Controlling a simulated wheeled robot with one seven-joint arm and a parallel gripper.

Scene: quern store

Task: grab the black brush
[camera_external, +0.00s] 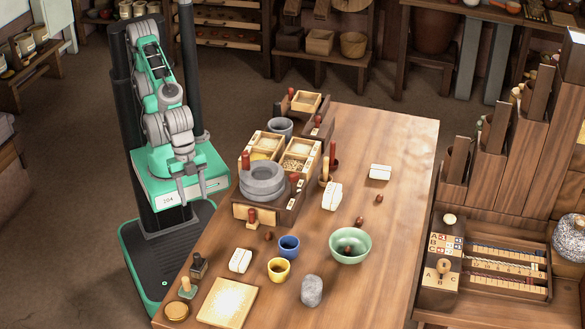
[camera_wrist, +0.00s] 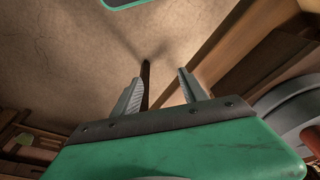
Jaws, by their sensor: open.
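A small dark, blackish piece with an upright grip (camera_external: 198,265), which looks like the black brush, stands near the left edge of the wooden table (camera_external: 385,240) in the external view. It is too small there to make out bristles. My gripper (camera_external: 188,191) is left of the table and beyond the dark piece, pointing down, with empty jaws apart. In the wrist view my gripper (camera_wrist: 160,92) shows two separated grey fingers with nothing held between them. I cannot make out the brush in the wrist view.
Close to the dark piece are a green-based piece with a wooden handle (camera_external: 187,288), a white block (camera_external: 240,260), a round wooden dish (camera_external: 177,311) and a pale square board (camera_external: 228,302). A grey stone quern (camera_external: 263,182) stands near my gripper. The table's right side is mostly clear.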

